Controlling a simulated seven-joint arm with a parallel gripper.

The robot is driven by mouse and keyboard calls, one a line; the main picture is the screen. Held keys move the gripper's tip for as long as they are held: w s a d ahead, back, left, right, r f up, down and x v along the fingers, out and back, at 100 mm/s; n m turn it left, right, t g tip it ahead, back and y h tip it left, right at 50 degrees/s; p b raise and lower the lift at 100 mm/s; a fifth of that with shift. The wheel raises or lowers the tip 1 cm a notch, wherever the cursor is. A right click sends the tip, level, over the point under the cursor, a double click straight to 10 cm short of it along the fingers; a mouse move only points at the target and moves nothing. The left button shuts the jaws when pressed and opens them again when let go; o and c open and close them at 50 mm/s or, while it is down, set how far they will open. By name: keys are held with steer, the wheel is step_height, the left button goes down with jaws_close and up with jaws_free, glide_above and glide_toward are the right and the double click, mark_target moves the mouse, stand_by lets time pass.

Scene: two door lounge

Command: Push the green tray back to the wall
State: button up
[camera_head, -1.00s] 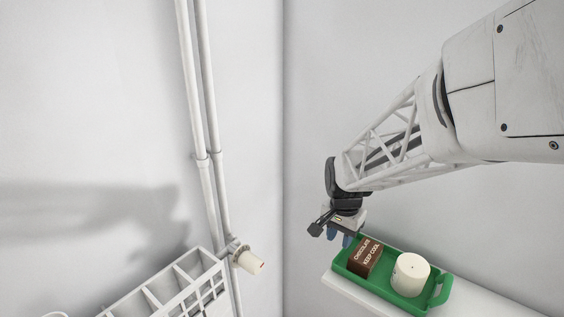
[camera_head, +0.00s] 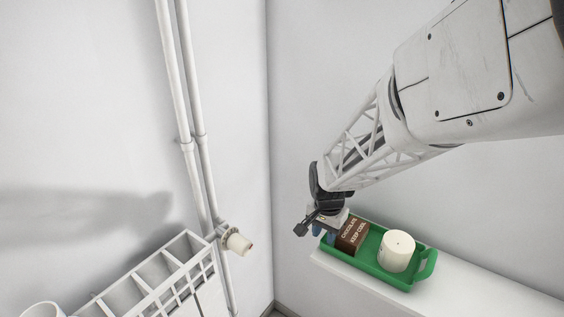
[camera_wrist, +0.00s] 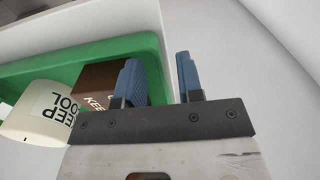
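The green tray (camera_head: 408,283) lies on a white ledge along the right-hand wall, its handle end at the right. It holds a brown box (camera_head: 352,236) lettered "CHOCOLATE KEEP COOL" and a white cylindrical container (camera_head: 397,251). My gripper (camera_head: 325,231) is at the tray's left end, beside the brown box. In the wrist view, its two blue fingers (camera_wrist: 160,82) are apart. One finger is on the tray's inner side by the box (camera_wrist: 98,80), the other outside. The tray's green end wall (camera_wrist: 154,46) shows between them. I cannot tell whether either finger touches it.
The white ledge (camera_head: 470,290) is bare to the right of the tray. A white compartmented rack (camera_head: 150,275) stands at lower left. Two vertical pipes (camera_head: 188,120) with a cream-coloured fitting (camera_head: 238,243) run near the wall corner.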

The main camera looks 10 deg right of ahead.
steer(key=shift+f, duration=0.75)
steer(key=shift+c, duration=0.5)
jaws_close()
